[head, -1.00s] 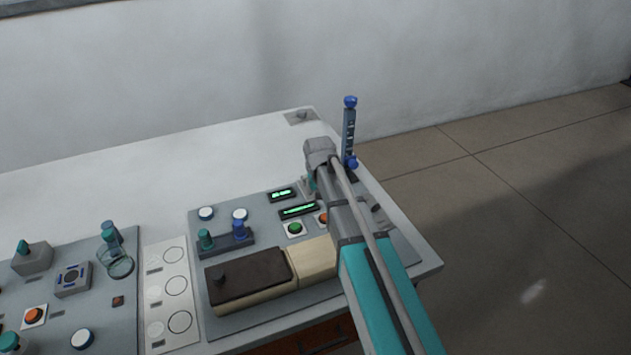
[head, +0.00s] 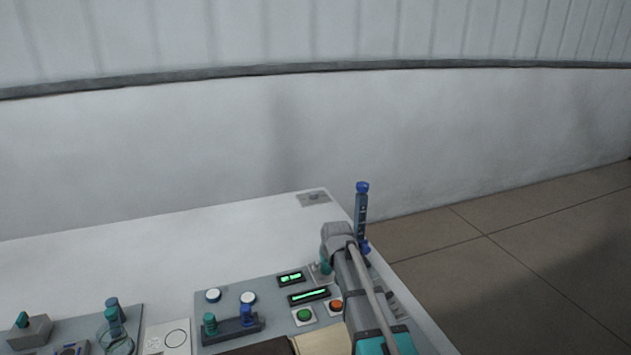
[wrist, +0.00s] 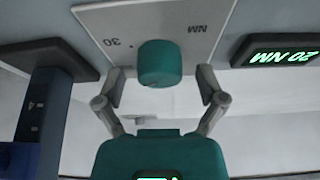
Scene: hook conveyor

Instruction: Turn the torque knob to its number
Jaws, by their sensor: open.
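The teal torque knob (wrist: 160,63) stands on a light plate (wrist: 195,22) marked NM and 30, which appears upside down in the wrist view. My gripper (wrist: 160,76) is open, with one finger on each side of the knob and a visible gap to it on both sides. A display (wrist: 283,53) beside the plate reads 20 NM, upside down. In the head view the knob (head: 326,268) shows just left of my arm's end. My fingers are mostly hidden there.
A slim blue-topped post (head: 361,212) stands close to the right of my arm. Lit displays (head: 309,297), a green button (head: 304,316) and an orange button (head: 336,306) lie near the knob.

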